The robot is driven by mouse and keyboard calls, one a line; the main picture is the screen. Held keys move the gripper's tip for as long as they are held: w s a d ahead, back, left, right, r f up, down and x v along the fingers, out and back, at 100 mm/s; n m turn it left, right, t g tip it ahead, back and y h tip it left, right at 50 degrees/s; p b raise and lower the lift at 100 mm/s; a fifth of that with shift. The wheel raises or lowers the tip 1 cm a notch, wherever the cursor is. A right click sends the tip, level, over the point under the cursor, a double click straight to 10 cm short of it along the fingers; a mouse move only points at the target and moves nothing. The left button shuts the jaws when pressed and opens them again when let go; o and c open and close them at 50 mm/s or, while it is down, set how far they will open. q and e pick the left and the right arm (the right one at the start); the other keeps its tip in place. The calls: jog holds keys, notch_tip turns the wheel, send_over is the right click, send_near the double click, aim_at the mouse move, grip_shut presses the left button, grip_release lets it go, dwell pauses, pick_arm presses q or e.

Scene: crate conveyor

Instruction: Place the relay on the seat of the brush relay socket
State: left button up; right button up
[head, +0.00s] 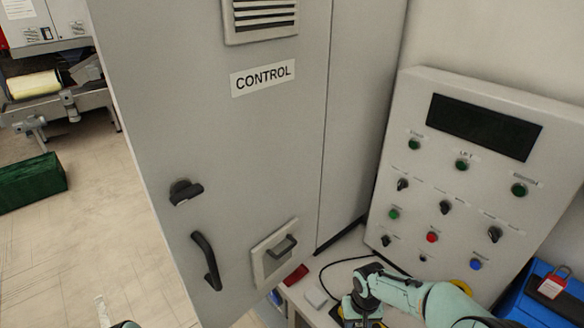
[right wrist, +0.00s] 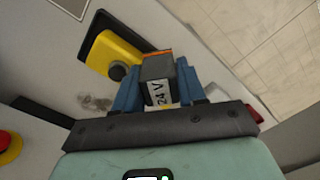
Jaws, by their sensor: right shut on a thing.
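The relay (right wrist: 159,68) is a small dark grey block with an orange edge and a white label reading 24 V. In the right wrist view it sits between the two blue fingers of my right gripper (right wrist: 158,84), which is shut on it. In the head view my right gripper (head: 361,317) is low at the bottom edge, over the pale surface beside the cabinet, and the relay cannot be made out there. The brush relay socket and its seat cannot be identified in either view. Only a sliver of my left arm shows at the bottom left; its gripper is out of frame.
The grey CONTROL cabinet (head: 235,150) stands close on the left. A sloped control panel (head: 465,185) stands behind my right arm. A yellow box with a black button (right wrist: 112,57) lies near the relay. A blue box with a red padlock (head: 552,284) is at far right.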

jog(key=shift+d, duration=0.1)
dwell(0.3)
jog(key=w+d+r+m+p, duration=0.1)
jog(key=d+r+m, duration=1.05)
jog(key=d, duration=0.65)
jog(key=shift+n, duration=0.85)
notch_tip(320, 180, down, 14)
jog(key=shift+w+a+r+b, duration=0.1)
jog(key=shift+w+r+b, duration=0.1)
jog(key=shift+b, duration=0.25)
jog(key=shift+f, duration=2.4)
jog(key=shift+s, duration=0.1)
